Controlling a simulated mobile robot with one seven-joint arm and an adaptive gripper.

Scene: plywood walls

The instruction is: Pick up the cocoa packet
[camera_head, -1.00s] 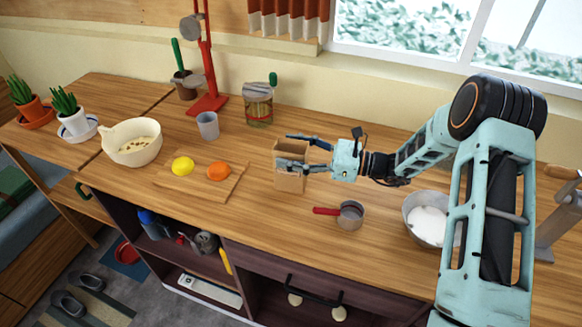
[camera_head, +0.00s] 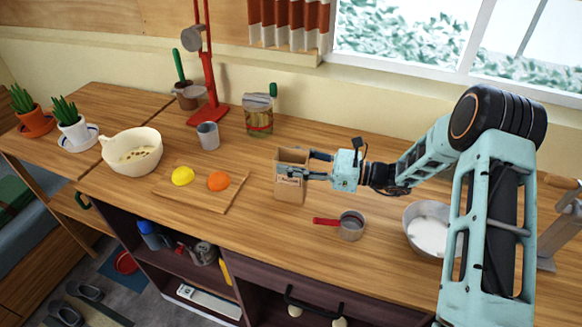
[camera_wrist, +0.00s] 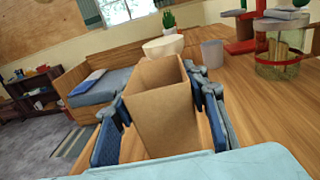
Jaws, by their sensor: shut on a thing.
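The cocoa packet (camera_head: 289,189) is a brown, open-topped paper packet with a small label on its front. It stands upright at the middle of the wooden counter in the head view. My gripper (camera_head: 298,164) reaches it from the right, with its fingers on either side of the upper part of the packet. In the wrist view the packet (camera_wrist: 162,100) fills the space between the blue fingers of my gripper (camera_wrist: 160,120), which is shut on it. I cannot tell whether its base touches the counter.
A saucepan with a red handle (camera_head: 350,226) and a bowl of white powder (camera_head: 428,232) stand to the right. A board (camera_head: 213,198) with a lemon and an orange lies left. A grey cup (camera_head: 208,136), a jar (camera_head: 259,115) and a red stand (camera_head: 209,112) are behind.

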